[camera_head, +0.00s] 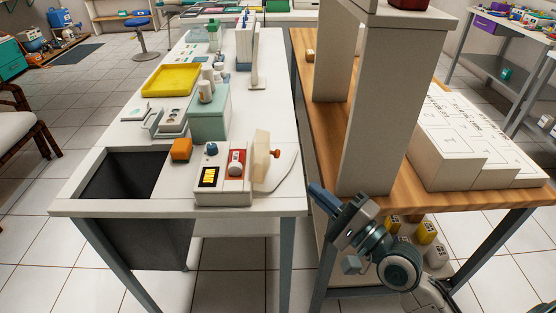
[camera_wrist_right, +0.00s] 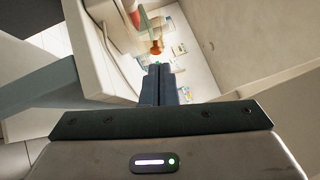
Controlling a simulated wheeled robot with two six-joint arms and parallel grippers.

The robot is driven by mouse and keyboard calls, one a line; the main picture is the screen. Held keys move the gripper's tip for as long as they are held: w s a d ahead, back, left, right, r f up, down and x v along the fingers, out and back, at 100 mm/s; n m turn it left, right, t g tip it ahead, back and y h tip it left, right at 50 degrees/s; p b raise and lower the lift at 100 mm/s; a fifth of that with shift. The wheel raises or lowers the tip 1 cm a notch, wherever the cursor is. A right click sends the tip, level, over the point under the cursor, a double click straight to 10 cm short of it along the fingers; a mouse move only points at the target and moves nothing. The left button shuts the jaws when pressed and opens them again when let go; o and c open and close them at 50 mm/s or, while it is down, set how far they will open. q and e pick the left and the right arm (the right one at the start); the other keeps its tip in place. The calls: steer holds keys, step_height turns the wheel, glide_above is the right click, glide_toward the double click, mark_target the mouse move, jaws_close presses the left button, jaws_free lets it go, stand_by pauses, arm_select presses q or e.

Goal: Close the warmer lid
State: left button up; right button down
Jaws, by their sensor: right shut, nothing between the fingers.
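My left gripper is out of view.
The white table (camera_head: 130,210) holds an orange block (camera_head: 181,149), a green box (camera_head: 209,116) and a yellow tray (camera_head: 171,80). A wooden bench (camera_head: 400,187) with a tall beige upright (camera_head: 370,130) stands close at the right. A dark bin (camera_head: 122,175) is at the left.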

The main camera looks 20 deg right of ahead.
mark_target(265, 156)
steer(key=x, duration=0.9)
steer(key=shift+d+r, duration=0.1)
steer(key=shift+r, duration=0.1)
steer(key=shift+w+a, duration=0.25)
steer(key=shift+w, duration=0.2)
steer(key=shift+r, duration=0.1)
